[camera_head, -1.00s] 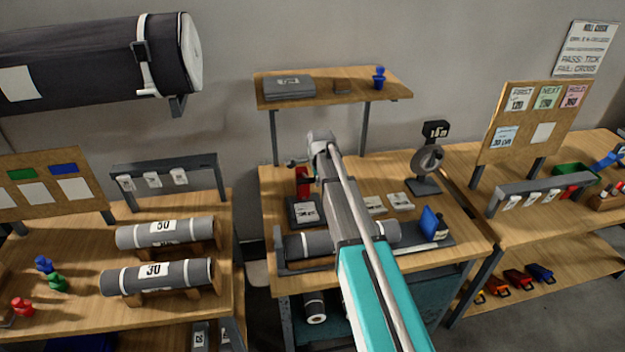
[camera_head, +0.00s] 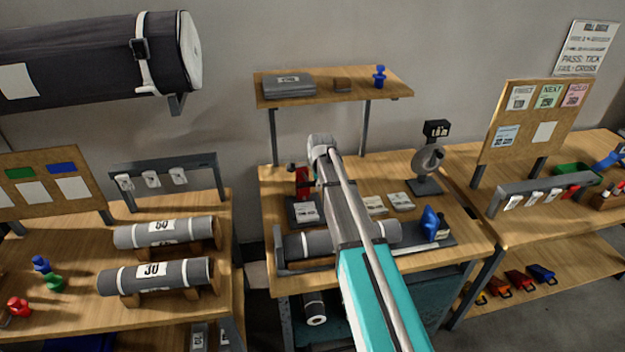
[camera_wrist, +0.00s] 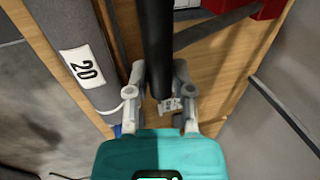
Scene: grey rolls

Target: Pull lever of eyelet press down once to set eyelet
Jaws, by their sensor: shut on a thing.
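The eyelet press (camera_head: 302,180) is a red upright body on the middle bench, just left of my arm in the head view. Its red body also shows at the top right of the wrist view (camera_wrist: 270,8). A thick black lever handle (camera_wrist: 156,35) comes down from the top of the wrist view between my fingers. My gripper (camera_wrist: 160,70) is shut on this handle, one finger on each side. In the head view my arm hides the gripper and most of the lever.
A grey roll (camera_head: 305,244) lies in a cradle at the bench front; its 20 label (camera_wrist: 82,66) shows in the wrist view. A blue-topped item (camera_head: 430,222) stands at its right end. A round gauge (camera_head: 428,160) stands right.

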